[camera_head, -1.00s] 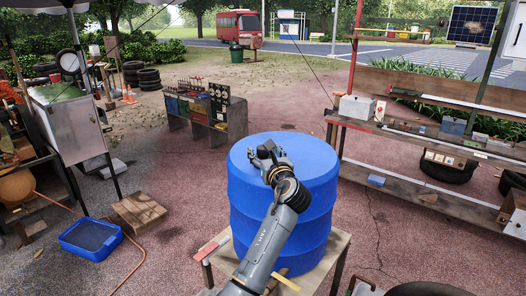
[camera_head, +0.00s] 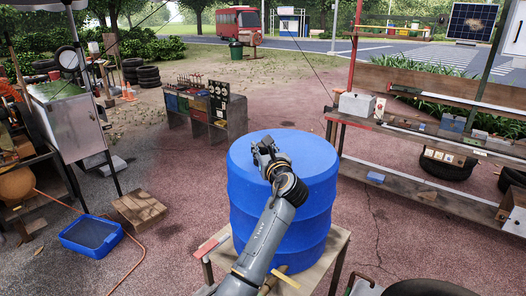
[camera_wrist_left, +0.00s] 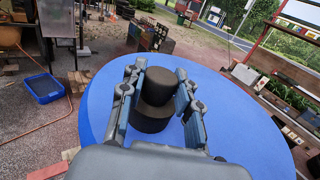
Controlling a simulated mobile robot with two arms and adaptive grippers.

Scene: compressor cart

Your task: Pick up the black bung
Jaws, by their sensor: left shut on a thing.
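The black bung (camera_wrist_left: 154,100) shows in the left wrist view as a dark stepped cylinder, with a narrower top and a wider lower part. It stands between the two fingers of my left gripper (camera_wrist_left: 158,104), which is shut on it. Both are over the blue drum's top (camera_wrist_left: 240,130). In the head view my left gripper (camera_head: 265,153) is above the far left part of the blue drum (camera_head: 285,205), and the bung is mostly hidden there. I cannot tell whether the bung still touches the drum top. My right gripper is not in view.
The drum stands on a wooden stand (camera_head: 318,268). A blue tray (camera_head: 91,237) and a wooden crate (camera_head: 139,208) are on the ground at left. A bench with gauges (camera_head: 207,110) stands behind, and wooden shelves (camera_head: 430,145) at right. Most of the drum top is clear.

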